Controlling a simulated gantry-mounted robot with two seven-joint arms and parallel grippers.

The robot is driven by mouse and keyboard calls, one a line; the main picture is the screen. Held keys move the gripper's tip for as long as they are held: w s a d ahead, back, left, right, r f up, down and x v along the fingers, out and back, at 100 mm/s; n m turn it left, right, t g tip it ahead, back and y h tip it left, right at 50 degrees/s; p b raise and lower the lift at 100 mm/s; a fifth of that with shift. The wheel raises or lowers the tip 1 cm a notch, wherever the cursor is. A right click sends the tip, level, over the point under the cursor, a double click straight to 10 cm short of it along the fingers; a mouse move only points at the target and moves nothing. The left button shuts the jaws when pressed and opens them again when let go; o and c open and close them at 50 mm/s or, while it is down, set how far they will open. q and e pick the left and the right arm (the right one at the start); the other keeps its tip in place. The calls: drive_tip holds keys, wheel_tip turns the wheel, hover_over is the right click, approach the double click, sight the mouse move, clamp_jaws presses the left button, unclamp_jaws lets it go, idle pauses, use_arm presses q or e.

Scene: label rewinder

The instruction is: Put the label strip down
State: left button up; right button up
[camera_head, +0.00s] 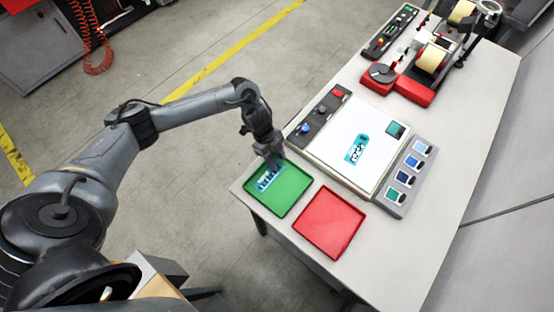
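A small teal-and-white label strip (265,178) shows over the upper left part of the green tray (287,199). My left gripper (273,163) points down at the strip's upper right end, close above the tray. Its fingertips are too small and dark to tell whether they are shut on the strip or apart from it. I cannot tell whether the strip lies flat on the tray floor or is slightly raised. My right gripper is not in view.
A red tray (329,222) beside the green one is empty. A white panel (338,120) carries a teal label graphic (356,149). A button box (319,118) and a sample strip (405,180) flank it. The red rewinder (414,91) stands farther back on the table (443,190).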

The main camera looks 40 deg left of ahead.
use_arm(q)
drive_tip(key=v, duration=1)
drive_tip(key=s+d+f+n+t, duration=0.2)
drive_tip(key=d+t, duration=0.5)
drive_tip(key=d, duration=1.6)
drive_tip(key=s+a+n+g+y, duration=0.2)
drive_tip(key=s+a+n, duration=0.3)
drive_tip(key=s, duration=0.3)
drive_tip(key=s+a+n+g+y, duration=0.1)
drive_tip(key=s+a+n+y, duration=0.1)
drive_tip(key=s+a+n, duration=0.3)
drive_tip(key=s+n, duration=0.3)
drive_tip(key=shift+a+r+g, duration=0.2)
drive_tip(key=shift+a+g, duration=0.2)
drive_tip(key=shift+s, duration=0.1)
